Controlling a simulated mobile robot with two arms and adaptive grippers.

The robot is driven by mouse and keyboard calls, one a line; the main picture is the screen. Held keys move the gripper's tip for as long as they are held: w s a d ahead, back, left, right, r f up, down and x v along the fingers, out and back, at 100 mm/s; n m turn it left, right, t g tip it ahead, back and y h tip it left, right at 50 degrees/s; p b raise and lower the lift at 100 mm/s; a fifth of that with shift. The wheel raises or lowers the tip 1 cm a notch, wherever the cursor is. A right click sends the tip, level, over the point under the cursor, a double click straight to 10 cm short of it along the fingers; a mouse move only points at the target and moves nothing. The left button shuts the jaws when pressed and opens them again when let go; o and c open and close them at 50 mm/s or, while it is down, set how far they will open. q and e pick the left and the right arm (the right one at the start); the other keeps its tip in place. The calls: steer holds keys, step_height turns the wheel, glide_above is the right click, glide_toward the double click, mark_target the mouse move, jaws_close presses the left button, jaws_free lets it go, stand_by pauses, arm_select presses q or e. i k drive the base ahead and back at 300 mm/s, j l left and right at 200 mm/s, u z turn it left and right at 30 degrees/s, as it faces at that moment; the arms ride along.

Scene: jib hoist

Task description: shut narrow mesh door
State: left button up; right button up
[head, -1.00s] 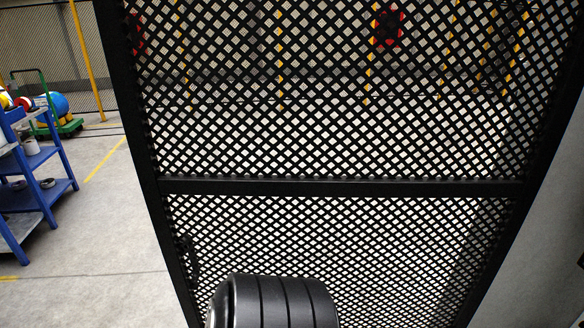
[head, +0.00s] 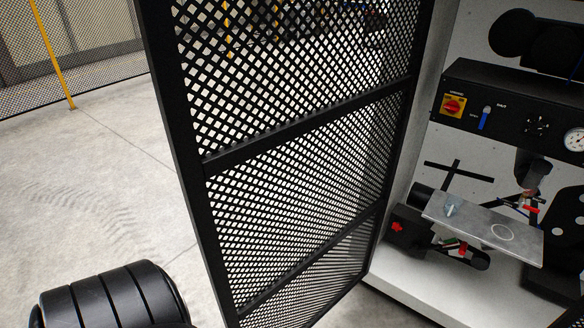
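The narrow mesh door (head: 297,136) fills the middle of the head view. It has a black frame with crossbars and diamond mesh. It stands open, angled out from a light-coloured cabinet (head: 400,283), with its right edge beside the cabinet's left side. Its left upright (head: 190,170) is nearer to me. No handle can be made out on it. A black ribbed part of my own body shows at the bottom left, in front of the floor and left of the door. I make out neither gripper.
The open cabinet holds a black control panel (head: 520,112) with a red and yellow switch (head: 453,106), a gauge (head: 575,140) and a tilted metal plate (head: 487,228). Left of the door is clear concrete floor (head: 90,190). A yellow post (head: 52,52) and mesh fence stand behind.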

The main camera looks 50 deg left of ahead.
mark_target(157, 24)
steer(key=k+j+z, duration=0.1)
steer(key=k+j, duration=0.15)
steer(key=j, duration=0.2)
steer(key=k+j+z, duration=0.15)
steer(key=k+j, duration=0.15)
steer(key=j, duration=0.15)
steer(key=k+j+z, duration=0.1)
steer(key=k+j, duration=0.2)
steer(key=j+z, duration=0.3)
steer(key=j, duration=1.35)
steer(key=i+j, duration=0.1)
steer(key=j, duration=0.2)
steer(key=i+j, duration=0.1)
steer(key=j, duration=0.15)
steer(key=i+j+z, duration=0.1)
steer(key=j, duration=0.2)
